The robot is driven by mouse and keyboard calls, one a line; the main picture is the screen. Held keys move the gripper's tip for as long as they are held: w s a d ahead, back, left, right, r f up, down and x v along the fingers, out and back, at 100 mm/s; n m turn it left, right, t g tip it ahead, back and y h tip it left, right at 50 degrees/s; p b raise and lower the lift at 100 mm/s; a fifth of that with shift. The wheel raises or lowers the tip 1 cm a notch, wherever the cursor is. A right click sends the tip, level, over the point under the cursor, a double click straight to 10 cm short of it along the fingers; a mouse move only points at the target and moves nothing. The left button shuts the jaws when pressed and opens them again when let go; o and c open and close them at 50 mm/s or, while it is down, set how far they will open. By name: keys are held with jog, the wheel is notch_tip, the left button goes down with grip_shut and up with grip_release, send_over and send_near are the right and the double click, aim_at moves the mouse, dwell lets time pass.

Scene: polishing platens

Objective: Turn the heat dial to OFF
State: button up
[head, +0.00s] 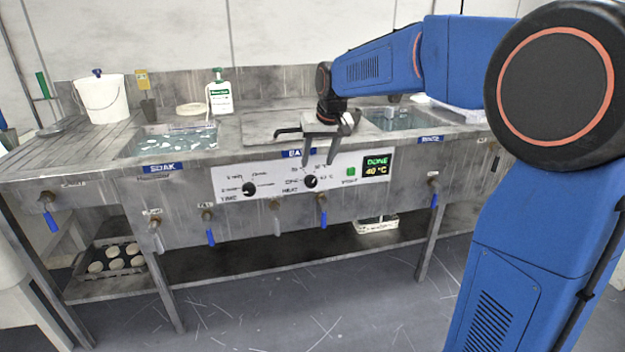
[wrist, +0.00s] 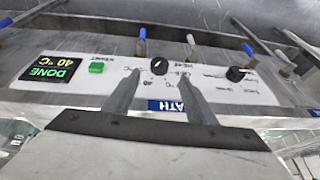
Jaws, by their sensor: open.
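The heat dial (head: 310,181) is a round black knob on the white control panel at the front of the bench, above the word HEAT. It also shows in the wrist view (wrist: 159,66), where the panel appears upside down. Its pointer is too small to read. My gripper (head: 318,161) is open and empty, pointing down in front of the panel, just above the heat dial in the head view. In the wrist view its two fingers (wrist: 159,78) reach toward the dial, one on each side of it in the picture. I cannot tell whether they touch it.
A similar time dial (head: 249,188) sits to the left. A green button (head: 351,171) and a display (head: 377,167) reading DONE 40 °C are to the right. Blue-handled taps (head: 322,208) hang below the panel. A BATH label (wrist: 178,106) shows between my fingers.

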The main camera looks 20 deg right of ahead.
aim_at(312, 179)
jog(key=x, duration=1)
jog(key=c, duration=1)
